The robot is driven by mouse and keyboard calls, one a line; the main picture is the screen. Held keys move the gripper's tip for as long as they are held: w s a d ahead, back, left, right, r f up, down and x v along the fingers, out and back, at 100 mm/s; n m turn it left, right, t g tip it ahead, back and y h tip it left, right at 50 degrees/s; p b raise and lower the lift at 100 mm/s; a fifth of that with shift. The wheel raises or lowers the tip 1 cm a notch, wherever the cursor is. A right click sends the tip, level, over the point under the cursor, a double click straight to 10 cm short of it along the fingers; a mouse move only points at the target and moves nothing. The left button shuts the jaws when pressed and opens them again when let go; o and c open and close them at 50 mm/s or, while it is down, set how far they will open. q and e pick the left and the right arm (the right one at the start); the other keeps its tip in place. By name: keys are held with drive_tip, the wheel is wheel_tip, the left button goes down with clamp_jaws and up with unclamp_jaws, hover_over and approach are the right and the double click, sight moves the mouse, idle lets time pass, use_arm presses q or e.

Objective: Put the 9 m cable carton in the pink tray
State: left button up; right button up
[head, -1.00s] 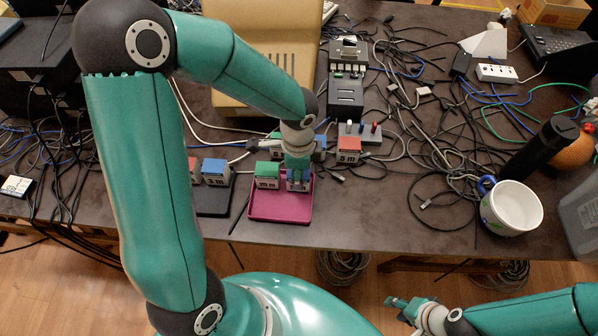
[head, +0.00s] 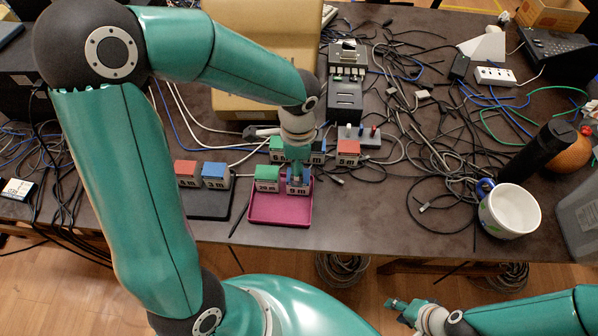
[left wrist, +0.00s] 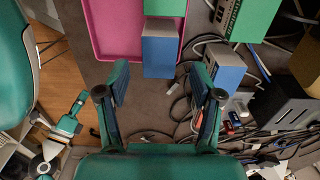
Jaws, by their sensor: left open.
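The 9 m carton (head: 298,188), white with a blue top, stands in the back right part of the pink tray (head: 280,215). A green-topped carton (head: 266,185) stands to its left in the tray. My left gripper (head: 298,168) is over the 9 m carton and partly hides its top. In the left wrist view the left gripper (left wrist: 160,90) is open, and the blue top of the carton (left wrist: 160,57) lies beyond its fingertips, apart from them. My right gripper (head: 396,304) is low at the front, away from the tray; its finger opening is unclear.
A dark tray (head: 205,210) with a red-topped and a blue-topped carton is left of the pink tray. More cartons, including a red-topped 5 m one (head: 348,153), stand behind. Loose cables (head: 440,130) cover the right side. A white mug (head: 512,210) stands near the front edge.

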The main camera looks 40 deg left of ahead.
use_arm(q)
wheel_tip(320, 180, up, 7)
idle(0.3)
drive_tip(key=shift+r, duration=0.15)
